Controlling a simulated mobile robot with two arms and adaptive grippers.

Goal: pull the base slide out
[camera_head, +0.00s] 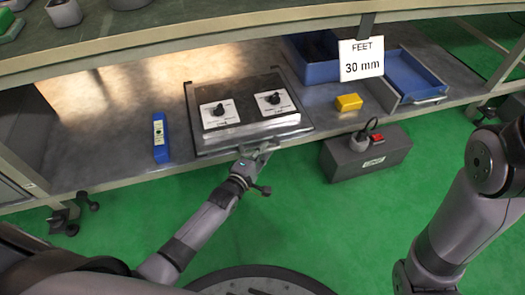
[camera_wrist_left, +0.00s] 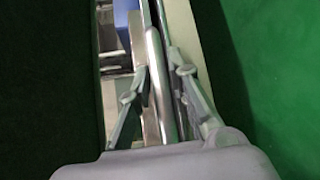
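The heating element's unit (camera_head: 250,133) sits on the lower shelf, a grey metal box with two black knobs on white plates. The base slide is not clearly distinct from the unit's metal front edge. My left gripper (camera_head: 262,149) is at this front edge, right of its middle. In the left wrist view, my left gripper (camera_wrist_left: 160,68) has its fingers apart, on either side of a rounded metal bar (camera_wrist_left: 157,85). A gap seems to show beside the bar; contact is not clear. My right arm shows at the right, but its gripper is out of frame.
A blue device (camera_head: 160,138) lies left of the unit. A yellow block (camera_head: 348,102) and a blue drawer (camera_head: 412,75) are to the right. A dark power box (camera_head: 366,155) stands on the green floor below the shelf. A "FEET 30 mm" sign (camera_head: 361,58) hangs above.

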